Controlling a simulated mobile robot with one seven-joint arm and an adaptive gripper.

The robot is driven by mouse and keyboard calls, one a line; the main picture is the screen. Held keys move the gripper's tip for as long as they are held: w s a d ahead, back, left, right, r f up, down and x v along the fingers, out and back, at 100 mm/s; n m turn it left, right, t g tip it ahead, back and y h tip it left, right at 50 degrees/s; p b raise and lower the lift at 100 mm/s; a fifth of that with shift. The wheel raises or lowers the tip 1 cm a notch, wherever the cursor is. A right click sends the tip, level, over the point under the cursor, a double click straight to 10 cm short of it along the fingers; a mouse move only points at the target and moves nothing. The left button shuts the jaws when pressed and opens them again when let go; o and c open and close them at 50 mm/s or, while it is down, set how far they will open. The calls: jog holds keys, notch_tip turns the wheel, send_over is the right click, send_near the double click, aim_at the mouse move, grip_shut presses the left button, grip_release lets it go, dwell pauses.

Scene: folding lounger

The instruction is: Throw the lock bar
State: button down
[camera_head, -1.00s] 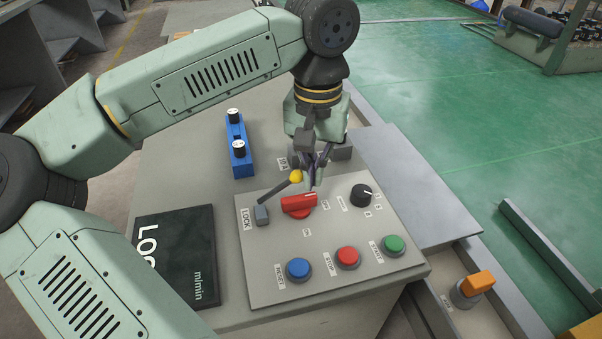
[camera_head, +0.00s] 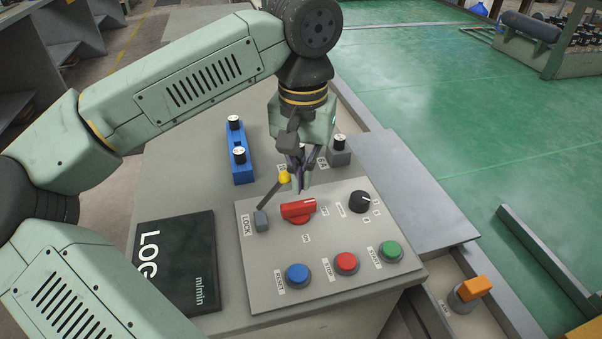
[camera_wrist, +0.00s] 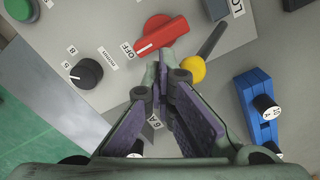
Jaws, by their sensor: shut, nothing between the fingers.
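The lock bar (camera_head: 270,194) is a dark lever with a yellow knob (camera_head: 285,177), pivoted on a grey block (camera_head: 261,221) beside the LOCK label. It slants up and to the right across the panel's upper left. In the wrist view the yellow knob (camera_wrist: 192,69) and dark bar (camera_wrist: 213,38) are just right of my fingertips. My gripper (camera_head: 301,188) is shut and empty, its tips pointing down close to the right of the knob. Whether the fingers touch the knob I cannot tell. My gripper also shows in the wrist view (camera_wrist: 160,66).
A red switch (camera_head: 298,209) lies just below the fingertips. The panel also has a black knob (camera_head: 363,201) and blue (camera_head: 298,274), red (camera_head: 346,263) and green (camera_head: 390,251) buttons. A blue block (camera_head: 239,160) with black-topped parts stands behind, and a dark logbook (camera_head: 178,262) lies left.

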aim_at(282, 173)
jog(key=shift+a+r, duration=0.15)
jog(key=shift+a, duration=0.45)
jog(key=shift+d, duration=0.1)
jog(key=shift+r, duration=0.1)
jog(key=shift+s+a+r+p, duration=0.2)
jog(key=shift+a+r+p, duration=0.1)
jog(key=shift+a, duration=0.2)
jog(key=shift+s+a+r+p, duration=0.15)
jog(key=shift+a+r+p, duration=0.15)
jog(key=shift+a, duration=0.35)
jog(key=shift+s+a+r, duration=0.1)
jog(key=shift+s+a, duration=0.15)
jog(key=shift+a, duration=0.35)
jog(key=shift+s+a+r, duration=0.1)
jog(key=shift+s+a, duration=0.1)
jog(key=shift+a, duration=0.35)
notch_tip(282, 173, up, 8)
jog(key=d+p, duration=0.1)
jog(key=p, duration=0.4)
jog(key=shift+w+d+p, duration=0.15)
jog(key=shift+w+p, duration=0.05)
jog(key=shift+p, duration=0.1)
